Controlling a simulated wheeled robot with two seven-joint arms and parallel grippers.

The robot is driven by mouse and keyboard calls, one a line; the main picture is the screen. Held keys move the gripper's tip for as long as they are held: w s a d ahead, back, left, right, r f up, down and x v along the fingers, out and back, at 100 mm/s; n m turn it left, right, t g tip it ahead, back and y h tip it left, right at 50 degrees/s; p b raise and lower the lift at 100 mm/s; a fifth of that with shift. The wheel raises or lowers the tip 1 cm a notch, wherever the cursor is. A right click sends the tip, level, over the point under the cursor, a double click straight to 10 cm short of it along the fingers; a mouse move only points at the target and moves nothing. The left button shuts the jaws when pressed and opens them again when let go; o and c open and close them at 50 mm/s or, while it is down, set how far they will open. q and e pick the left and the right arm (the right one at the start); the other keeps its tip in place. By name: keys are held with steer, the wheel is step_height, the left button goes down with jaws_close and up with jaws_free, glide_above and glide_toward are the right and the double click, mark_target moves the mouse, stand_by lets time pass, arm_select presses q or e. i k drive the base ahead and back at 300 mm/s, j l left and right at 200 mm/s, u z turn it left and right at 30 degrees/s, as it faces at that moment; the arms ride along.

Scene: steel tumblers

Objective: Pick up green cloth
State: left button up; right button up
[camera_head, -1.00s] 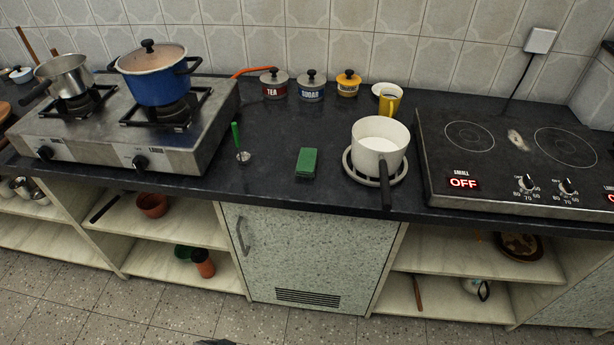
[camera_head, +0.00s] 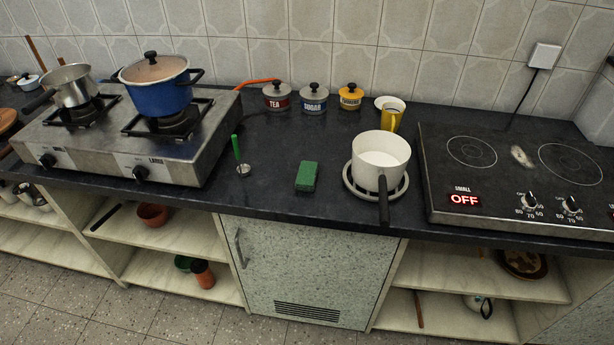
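A small green block-shaped item (camera_head: 306,176), which looks like the green cloth, lies on the dark countertop (camera_head: 275,205) between the gas stove and the white pot. Nothing covers it. Neither my left nor my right gripper shows in the head view.
A white pot (camera_head: 380,158) stands on a round trivet just right of the green item, its dark handle toward the front edge. A green-handled tool (camera_head: 237,152) is to the left. Several lidded jars, including the tea jar (camera_head: 276,97), and a yellow cup (camera_head: 393,118) stand behind. Stoves flank both sides.

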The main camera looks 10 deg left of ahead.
mark_target(306, 179)
steer(key=i+l+u, duration=0.2)
steer(key=l, duration=0.25)
steer(key=l+u, duration=0.2)
steer(key=l, duration=0.2)
steer(key=i+l+u, duration=0.2)
steer(key=l, duration=0.3)
